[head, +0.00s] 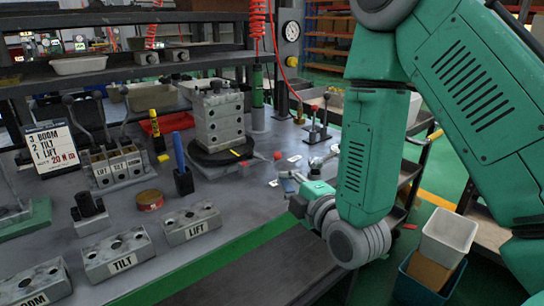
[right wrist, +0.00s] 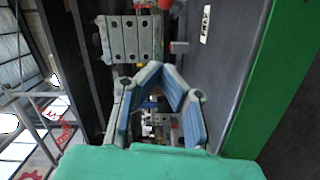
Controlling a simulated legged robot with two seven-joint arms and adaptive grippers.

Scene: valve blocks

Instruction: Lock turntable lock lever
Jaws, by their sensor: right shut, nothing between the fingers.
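The turntable (head: 205,159) is a dark round plate on the bench, bearing an upright stack of grey valve blocks (head: 217,120). A lock lever with a red knob (head: 277,155) sticks out at its right side. My right gripper (head: 308,168) is to the right of the knob and apart from it, above the bench edge. Its fingers are shut and empty. In the right wrist view, the fingers (right wrist: 160,74) with blue pads meet below the grey blocks (right wrist: 130,38); I cannot clearly tell the lever there. My left gripper is not in view.
Valve blocks labelled LIFT (head: 193,224) and TILT (head: 118,256) lie along the front edge. A blue-handled tool (head: 181,165) stands left of the turntable.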

